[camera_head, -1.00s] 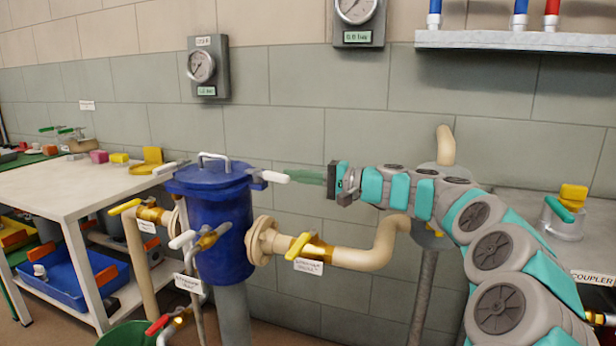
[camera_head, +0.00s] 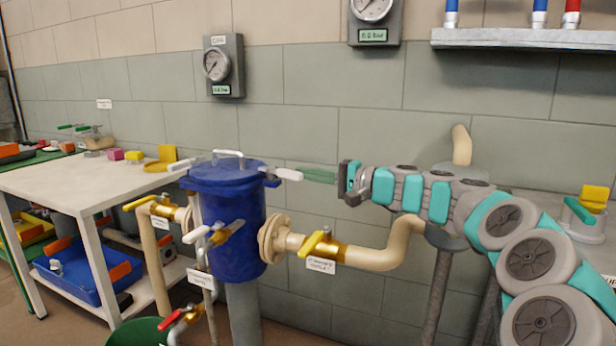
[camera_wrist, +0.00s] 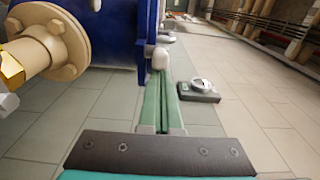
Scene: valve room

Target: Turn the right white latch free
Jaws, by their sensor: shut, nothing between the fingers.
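The blue vessel (camera_head: 232,235) stands upright with a blue lid (camera_head: 222,178) and a grey lid handle. The right white latch (camera_head: 289,174) sticks out to the right from the lid's rim. My gripper (camera_head: 306,175) has its green fingers together and empty, pointing left, with the tips at the latch's outer end. In the wrist view the fingers (camera_wrist: 163,90) reach towards the rounded white end of the latch (camera_wrist: 160,58); I cannot tell whether they touch it. The left white latch (camera_head: 178,166) projects from the lid's other side.
A cream pipe (camera_head: 375,257) with a yellow-handled valve (camera_head: 318,243) runs right from the vessel below my arm. A white table (camera_head: 95,185) stands to the left. Pressure gauges (camera_head: 222,65) hang on the tiled wall behind. A green bucket (camera_head: 140,333) is at the lower left.

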